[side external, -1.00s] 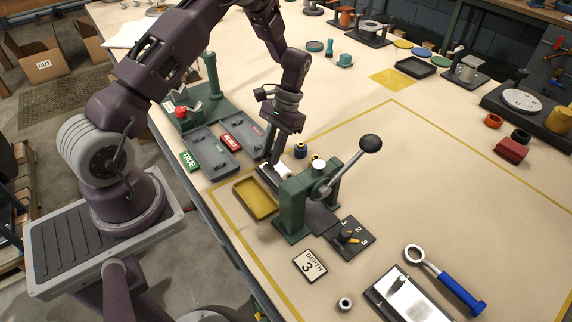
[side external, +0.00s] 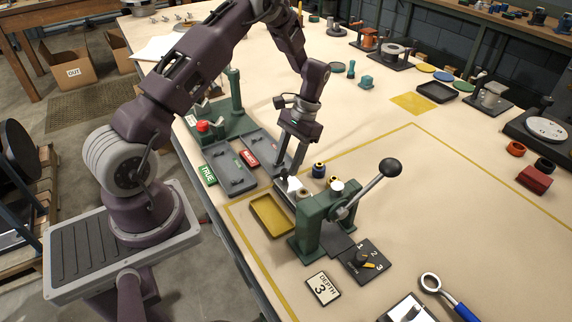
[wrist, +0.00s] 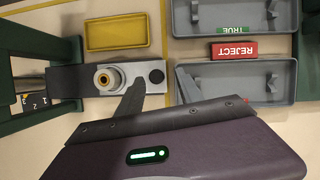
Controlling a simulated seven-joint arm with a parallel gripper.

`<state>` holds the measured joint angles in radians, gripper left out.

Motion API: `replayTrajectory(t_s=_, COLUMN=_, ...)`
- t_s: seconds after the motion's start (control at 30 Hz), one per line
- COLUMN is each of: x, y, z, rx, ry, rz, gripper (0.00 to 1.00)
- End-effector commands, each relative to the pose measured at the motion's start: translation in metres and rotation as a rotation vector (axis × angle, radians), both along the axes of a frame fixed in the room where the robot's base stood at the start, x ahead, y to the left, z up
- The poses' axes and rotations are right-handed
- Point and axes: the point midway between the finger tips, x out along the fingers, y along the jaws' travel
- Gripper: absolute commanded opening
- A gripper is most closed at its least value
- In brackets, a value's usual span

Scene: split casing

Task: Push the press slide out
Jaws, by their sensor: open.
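The press (side external: 322,212) is a green frame with a black-knobbed lever (side external: 368,182). Its slide (wrist: 135,72) shows in the wrist view as a silver block with a dark plate running left into the green frame. A pale round part with a brass-coloured ring (wrist: 108,79) sits on the slide, and a black round spot is near its right end. My gripper (wrist: 161,74) is open and empty. One finger overlaps the slide's lower edge in this view; the other is just beyond its right end. Contact cannot be told. The side view shows my gripper (side external: 288,175) low behind the press.
A yellow tray (side external: 270,216) lies beside the slide. Grey trays (side external: 230,175) carry green TRUE (side external: 208,175) and red REJECT (side external: 250,158) labels. Small dark bobbin-like parts (side external: 318,170) stand close to the press. A depth selector plate (side external: 362,262) and a DEPTH 3 card (side external: 322,289) lie in front.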

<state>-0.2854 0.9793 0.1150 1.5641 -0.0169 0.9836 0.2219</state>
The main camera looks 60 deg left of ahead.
Motion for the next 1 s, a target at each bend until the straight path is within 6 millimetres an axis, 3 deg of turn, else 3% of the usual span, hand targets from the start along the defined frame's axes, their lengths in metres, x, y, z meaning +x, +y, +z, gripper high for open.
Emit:
replayTrajectory(t_s=0.23, x=0.018, y=0.003, z=0.044, rx=0.002, ry=-0.004, rz=-0.001, gripper=0.43)
replayTrajectory(t_s=0.6, x=0.021, y=0.003, z=0.053, rx=0.001, ry=-0.003, rz=0.0, gripper=0.43)
replayTrajectory(t_s=0.67, x=0.022, y=0.0, z=0.063, rx=0.005, ry=-0.021, rz=-0.002, gripper=0.43)
replayTrajectory(t_s=0.77, x=0.019, y=-0.016, z=0.11, rx=0.019, ry=-0.105, rz=-0.012, gripper=0.43)
replayTrajectory(t_s=0.83, x=0.009, y=-0.036, z=0.157, rx=0.033, ry=-0.196, rz=-0.025, gripper=0.43)
replayTrajectory(t_s=0.97, x=-0.034, y=-0.076, z=0.232, rx=0.051, ry=-0.38, rz=-0.056, gripper=0.43)
replayTrajectory(t_s=1.0, x=-0.052, y=-0.088, z=0.25, rx=0.055, ry=-0.437, rz=-0.067, gripper=0.43)
